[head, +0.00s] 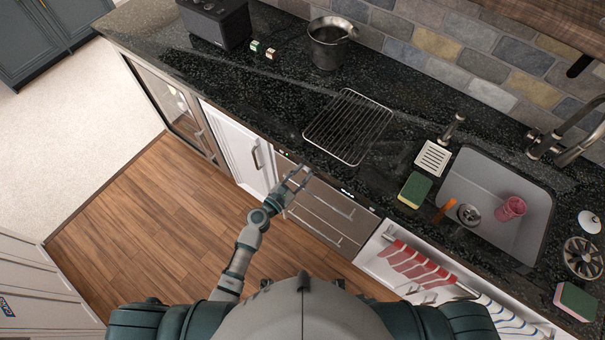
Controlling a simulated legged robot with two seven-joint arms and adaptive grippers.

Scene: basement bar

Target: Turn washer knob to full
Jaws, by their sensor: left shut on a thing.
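The washer (325,215) is a grey steel-fronted unit set under the dark counter, with a narrow control strip along its top edge. My left gripper (296,180) is at the upper left of this front, at the control strip. Its fingers are shut on the washer knob, which they hide, so I cannot tell which way the knob points. Small dark marks show on the strip to the right of the gripper. My right gripper is not in view.
A wire rack (348,126) lies on the counter (270,100) above the washer. A sink (530,225) is at the right, with a sponge (414,190) beside it. Striped towels (415,266) hang below. A white cabinet door (238,142) is left of the washer. Wooden floor is clear.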

